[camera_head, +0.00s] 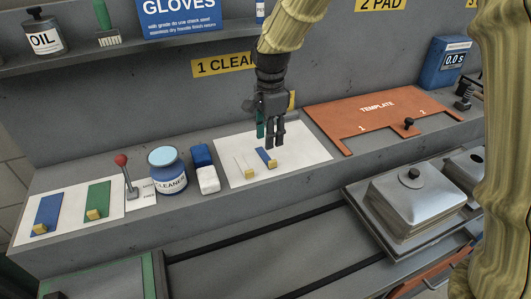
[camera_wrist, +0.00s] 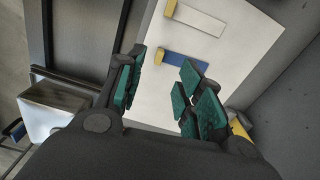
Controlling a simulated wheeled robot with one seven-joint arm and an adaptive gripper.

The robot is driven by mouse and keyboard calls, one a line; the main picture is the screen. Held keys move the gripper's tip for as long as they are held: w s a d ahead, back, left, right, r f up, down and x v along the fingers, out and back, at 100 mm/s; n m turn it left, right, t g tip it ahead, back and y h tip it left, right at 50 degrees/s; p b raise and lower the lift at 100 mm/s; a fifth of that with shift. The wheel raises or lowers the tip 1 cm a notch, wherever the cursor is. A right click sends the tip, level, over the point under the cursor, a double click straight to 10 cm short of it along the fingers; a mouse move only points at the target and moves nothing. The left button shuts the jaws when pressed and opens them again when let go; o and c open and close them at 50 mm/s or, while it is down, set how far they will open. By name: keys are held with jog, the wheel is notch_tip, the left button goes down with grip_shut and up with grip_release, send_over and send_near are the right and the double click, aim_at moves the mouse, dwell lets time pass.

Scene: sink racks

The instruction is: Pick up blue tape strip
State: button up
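A small blue tape strip with a yellow tab (camera_head: 264,155) lies on a white sheet (camera_head: 303,152), beside a white strip with a yellow tab (camera_head: 244,166). In the wrist view the blue strip (camera_wrist: 185,60) shows beyond my fingertips, with its yellow tab at the left end. My gripper (camera_head: 275,144) points down over the sheet, close to the blue strip in the head view. Its green-padded fingers (camera_wrist: 164,62) are apart with nothing between them. I cannot tell the exact height above the sheet. A larger blue strip (camera_head: 46,214) lies on a white card at the far left.
A green strip (camera_head: 98,198) lies on the left card. A red-knobbed lever (camera_head: 129,177), cleaner jar (camera_head: 168,175) and blue-white block (camera_head: 205,168) stand left of the sheet. An orange template (camera_head: 370,117) lies to the right. A metal lidded box (camera_head: 413,199) is in front right.

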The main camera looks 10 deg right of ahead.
jog(key=p, duration=0.1)
send_over(270, 161)
notch_tip(270, 161, down, 4)
jog(key=shift+w+a+f, duration=0.1)
jog(key=shift+f, duration=0.15)
jog(key=shift+s+f+p, duration=0.2)
jog(key=shift+f+p, duration=0.3)
jog(key=shift+p, duration=0.05)
jog(key=shift+f+p, duration=0.8)
jog(key=shift+f, duration=1.4)
jog(key=shift+c, duration=0.2)
grip_shut()
